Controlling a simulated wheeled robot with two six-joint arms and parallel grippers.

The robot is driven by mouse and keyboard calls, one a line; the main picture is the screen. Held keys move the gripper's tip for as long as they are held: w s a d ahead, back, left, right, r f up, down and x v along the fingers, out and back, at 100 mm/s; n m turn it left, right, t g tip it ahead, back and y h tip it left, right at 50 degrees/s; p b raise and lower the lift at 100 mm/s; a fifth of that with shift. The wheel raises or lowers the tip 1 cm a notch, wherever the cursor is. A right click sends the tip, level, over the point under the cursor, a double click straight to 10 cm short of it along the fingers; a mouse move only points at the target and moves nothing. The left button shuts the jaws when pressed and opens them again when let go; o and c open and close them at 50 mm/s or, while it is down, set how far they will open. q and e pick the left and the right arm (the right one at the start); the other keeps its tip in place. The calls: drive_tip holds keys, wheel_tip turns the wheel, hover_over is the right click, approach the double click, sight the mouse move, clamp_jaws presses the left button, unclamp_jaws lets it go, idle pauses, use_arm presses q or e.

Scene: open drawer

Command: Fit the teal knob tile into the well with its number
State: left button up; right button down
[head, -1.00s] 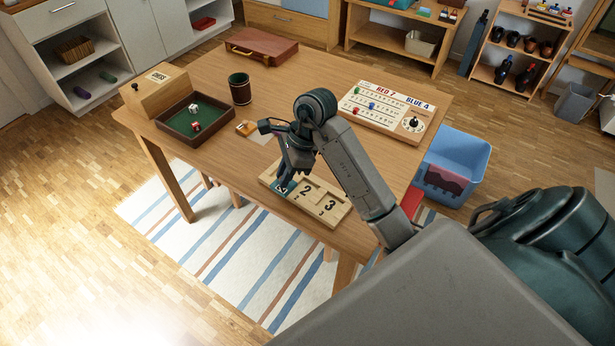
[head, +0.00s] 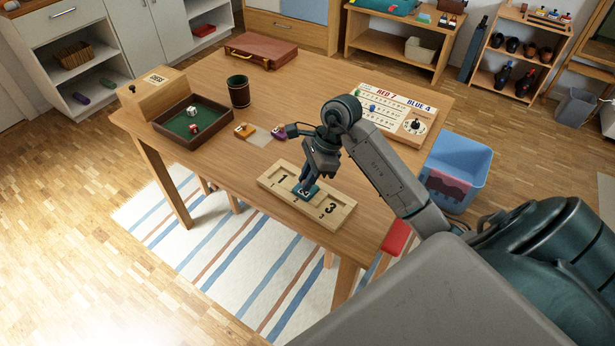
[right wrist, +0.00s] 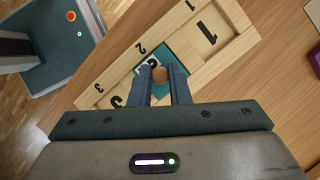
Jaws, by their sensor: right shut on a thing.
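The pale wooden board (head: 337,216) lies near the table's front edge, with wells numbered 1, 2 and 3 in a row. The "1" and "3" wells show bare. The teal knob tile (head: 312,190) is at the middle well; it also shows in the right wrist view (right wrist: 181,54). Its white marking is partly hidden by the fingers. My right gripper (head: 306,184) points down, shut on the tile's round knob (right wrist: 159,73). I cannot tell whether the tile sits down in the well or just above it. My left gripper is not in view.
An orange tile (head: 244,130) and a purple tile (head: 279,132) lie behind the board by a pale sheet (head: 259,138). A dice tray (head: 172,134), dark cup (head: 239,91) and score board (head: 365,93) stand farther back. The table left of the board is clear.

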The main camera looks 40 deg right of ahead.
drive_tip(key=shift+f, duration=0.25)
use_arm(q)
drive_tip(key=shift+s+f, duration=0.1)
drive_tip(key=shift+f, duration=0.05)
use_arm(e)
drive_tip(key=shift+f, duration=0.15)
drive_tip(key=c, duration=1.4)
unclamp_jaws()
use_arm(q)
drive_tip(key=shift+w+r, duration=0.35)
use_arm(e)
drive_tip(key=shift+o, duration=0.2)
